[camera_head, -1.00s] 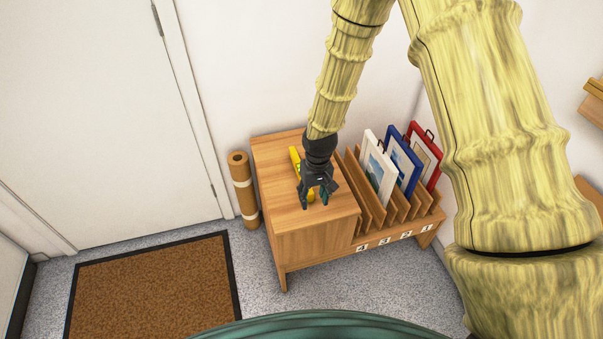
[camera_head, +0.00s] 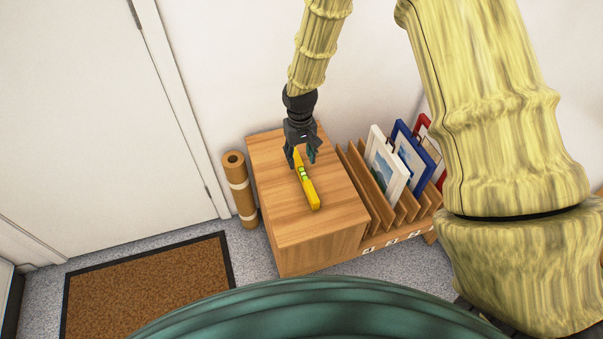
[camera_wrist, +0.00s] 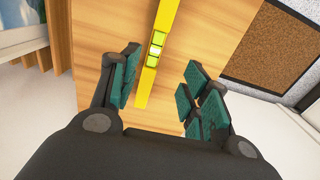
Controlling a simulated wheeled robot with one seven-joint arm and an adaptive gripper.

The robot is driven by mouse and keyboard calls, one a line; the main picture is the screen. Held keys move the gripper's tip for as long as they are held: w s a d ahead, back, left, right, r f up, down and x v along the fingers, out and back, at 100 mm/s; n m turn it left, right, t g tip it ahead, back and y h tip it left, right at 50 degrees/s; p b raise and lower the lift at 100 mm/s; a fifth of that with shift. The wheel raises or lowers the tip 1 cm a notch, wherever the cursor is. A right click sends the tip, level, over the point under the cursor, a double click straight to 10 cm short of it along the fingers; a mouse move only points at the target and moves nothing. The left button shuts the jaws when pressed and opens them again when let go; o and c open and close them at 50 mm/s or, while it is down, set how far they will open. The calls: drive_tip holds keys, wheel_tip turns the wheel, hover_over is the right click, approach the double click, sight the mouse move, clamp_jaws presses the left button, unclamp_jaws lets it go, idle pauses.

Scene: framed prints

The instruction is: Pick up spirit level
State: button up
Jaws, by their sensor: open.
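The yellow spirit level (camera_head: 308,188) lies on the wooden cabinet top (camera_head: 335,205), running from under my gripper toward the front. In the wrist view the spirit level (camera_wrist: 155,50) shows its green vials and lies between the lines of my two fingers, closer to the left one. My gripper (camera_head: 301,160) is open and empty, over the far end of the level. In the wrist view its teal finger pads (camera_wrist: 160,90) stand apart on either side. I cannot tell the exact height of the fingertips above the wood.
Right of the cabinet top, a slotted wooden rack holds white (camera_head: 386,168), blue (camera_head: 414,155) and red (camera_head: 424,126) framed prints. A rolled brown tube (camera_head: 240,190) stands at the left. A wall is behind. A brown doormat (camera_head: 150,290) lies on the floor.

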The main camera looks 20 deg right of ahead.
sight(304, 172)
drive_tip(key=f, duration=0.3)
drive_tip(key=shift+d, duration=0.3)
drive_tip(key=shift+s+d+f, duration=0.1)
drive_tip(key=shift+s+f, duration=0.05)
drive_tip(key=shift+f, duration=0.65)
drive_tip(key=shift+d+f, duration=0.1)
drive_tip(key=shift+f, duration=1.9)
clamp_jaws()
